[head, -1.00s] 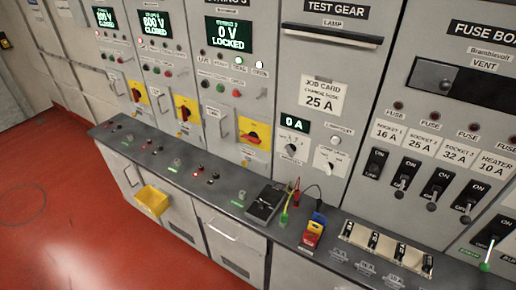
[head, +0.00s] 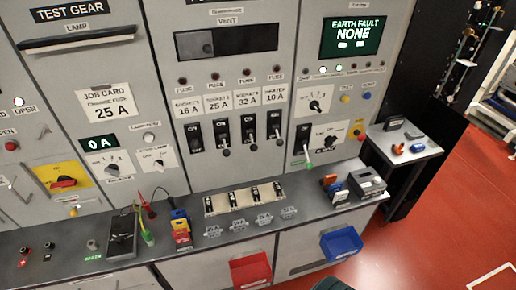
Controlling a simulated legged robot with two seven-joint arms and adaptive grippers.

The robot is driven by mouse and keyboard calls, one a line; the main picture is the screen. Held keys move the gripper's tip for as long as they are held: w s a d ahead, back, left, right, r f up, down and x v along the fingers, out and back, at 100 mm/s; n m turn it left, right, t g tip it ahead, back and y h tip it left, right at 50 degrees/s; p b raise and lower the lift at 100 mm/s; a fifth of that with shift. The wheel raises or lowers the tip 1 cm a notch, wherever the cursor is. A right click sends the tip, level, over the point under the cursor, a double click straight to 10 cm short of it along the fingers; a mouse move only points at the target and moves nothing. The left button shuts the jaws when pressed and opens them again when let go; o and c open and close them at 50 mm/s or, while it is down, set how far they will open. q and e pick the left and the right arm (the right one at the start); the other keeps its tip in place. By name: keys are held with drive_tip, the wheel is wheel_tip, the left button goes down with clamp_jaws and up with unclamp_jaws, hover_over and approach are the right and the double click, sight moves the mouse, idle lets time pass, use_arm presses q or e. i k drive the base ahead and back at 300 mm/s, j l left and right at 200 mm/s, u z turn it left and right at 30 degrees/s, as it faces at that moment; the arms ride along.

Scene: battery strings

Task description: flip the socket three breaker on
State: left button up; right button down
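The socket three breaker (head: 248,129) is in the head view on the grey fuse board, third from left in a row of black breakers. It sits below the "SOCKET 3 32 A" label (head: 247,97). Neither of my grippers is in view.
A grey bench below the board holds a fuse strip (head: 245,198), a meter (head: 122,235) and coloured fuses (head: 181,226). Red (head: 250,270) and blue (head: 341,243) bins hang on the front. A side table (head: 405,147) stands right.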

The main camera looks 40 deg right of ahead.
sight(254, 147)
drive_tip(key=z, duration=1.45)
drive_tip(key=l, duration=0.25)
drive_tip(key=i+z, duration=0.05)
